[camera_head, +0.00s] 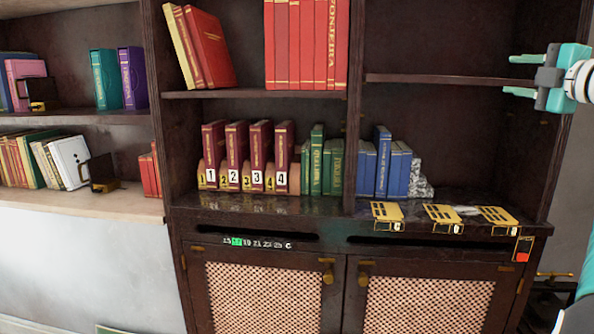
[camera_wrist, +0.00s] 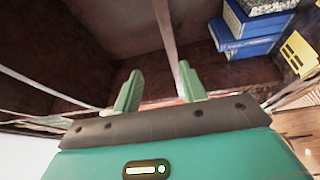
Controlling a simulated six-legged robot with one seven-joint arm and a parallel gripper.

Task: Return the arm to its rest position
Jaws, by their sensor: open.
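My gripper (camera_head: 522,75) is at the upper right of the head view, in front of the right shelf bay. Its teal fingers point left, stand apart, and hold nothing. In the wrist view the two green fingers (camera_wrist: 155,92) are spread with an empty gap between them. Part of my white and teal arm shows at the right edge of the head view. Most of the arm is out of the picture.
A dark bookcase (camera_head: 446,78) fills the middle, with numbered red books (camera_head: 248,150), green books (camera_head: 317,165) and blue books (camera_head: 385,165). Yellow labelled plates (camera_head: 442,214) lie on its ledge. The upper right bay is empty. Blue books (camera_wrist: 245,35) show in the wrist view.

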